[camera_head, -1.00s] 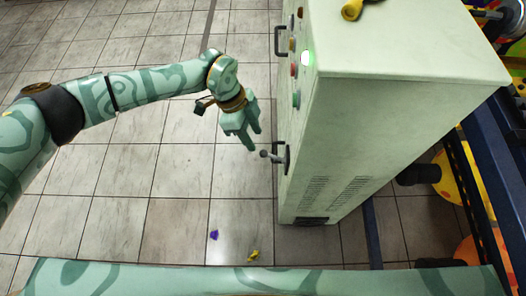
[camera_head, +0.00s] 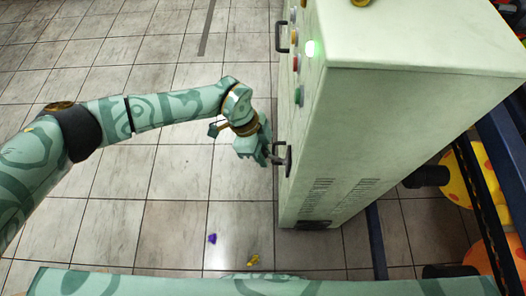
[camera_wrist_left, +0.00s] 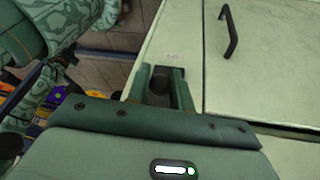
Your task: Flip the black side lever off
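The black side lever (camera_head: 275,160) sticks out low on the left side of the pale green cabinet (camera_head: 400,110), beside a black handle (camera_head: 288,160). My left gripper (camera_head: 266,157) is at the lever, its fingers partly covering it in the head view. In the left wrist view the two green fingers (camera_wrist_left: 160,88) stand apart, pointing at the cabinet side. My right gripper is not seen.
Another black handle (camera_head: 281,37) and several coloured buttons with a lit green lamp (camera_head: 313,48) are higher on the cabinet side. Small purple (camera_head: 212,238) and yellow (camera_head: 253,260) scraps lie on the tiled floor. The floor left of the cabinet is otherwise clear.

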